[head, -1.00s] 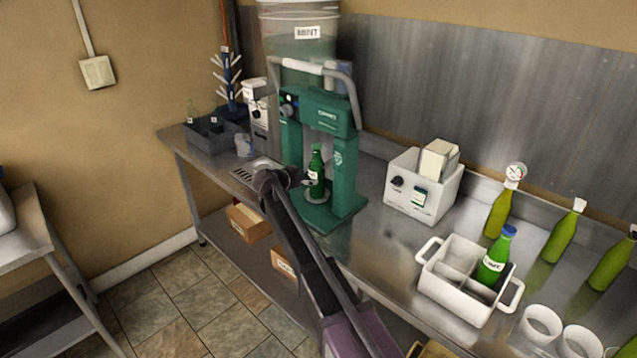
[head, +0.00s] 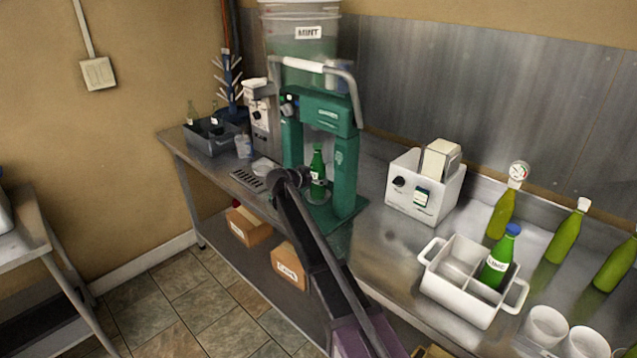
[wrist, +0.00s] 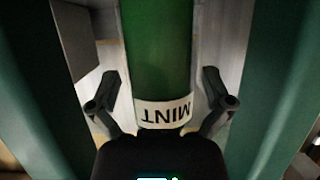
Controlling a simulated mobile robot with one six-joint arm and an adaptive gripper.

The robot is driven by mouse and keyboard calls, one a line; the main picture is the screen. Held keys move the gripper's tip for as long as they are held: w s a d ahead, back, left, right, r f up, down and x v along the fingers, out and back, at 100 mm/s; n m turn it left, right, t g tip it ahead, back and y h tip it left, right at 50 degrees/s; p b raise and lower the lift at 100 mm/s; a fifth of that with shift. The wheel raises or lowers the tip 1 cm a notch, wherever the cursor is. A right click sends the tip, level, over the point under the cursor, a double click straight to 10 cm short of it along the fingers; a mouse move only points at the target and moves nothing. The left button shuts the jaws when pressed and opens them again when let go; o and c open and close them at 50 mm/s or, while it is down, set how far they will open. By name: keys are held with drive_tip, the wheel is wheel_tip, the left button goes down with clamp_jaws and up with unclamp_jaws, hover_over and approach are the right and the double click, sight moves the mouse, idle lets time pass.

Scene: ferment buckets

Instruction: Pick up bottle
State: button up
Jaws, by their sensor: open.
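A green bottle (head: 318,168) stands upright inside the green press-like machine (head: 345,165), under its head and between its two posts. In the wrist view the bottle (wrist: 157,50) fills the middle, with a white label reading MINT. My gripper (wrist: 158,105) is open, with one finger on each side of the bottle and a gap showing at both sides.
The machine's green posts (wrist: 283,85) stand close on both sides. A white divided caddy (head: 455,300) holds a blue-capped bottle (head: 497,262) at right. A white box device (head: 422,192), several green bottles and white cups share the bench. A grey bin (head: 210,138) stands at left.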

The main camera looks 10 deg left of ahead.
sight(317, 168)
drive_tip(key=shift+w+d+f, duration=0.2)
drive_tip(key=shift+w, duration=0.15)
idle(0.3)
drive_tip(key=c, duration=1.1)
drive_tip(key=shift+r, duration=0.2)
wheel_tip(317, 168, up, 3)
drive_tip(key=p, duration=0.3)
drive_tip(key=shift+r+p, duration=0.15)
drive_tip(key=shift+p, duration=0.15)
drive_tip(key=s, duration=0.5)
drive_tip(key=s+a+r+p, duration=0.1)
drive_tip(key=s, duration=0.4)
drive_tip(key=s+a, duration=0.1)
drive_tip(key=s, duration=0.4)
drive_tip(key=shift+s+a+r, duration=0.2)
drive_tip(key=shift+s, duration=0.2)
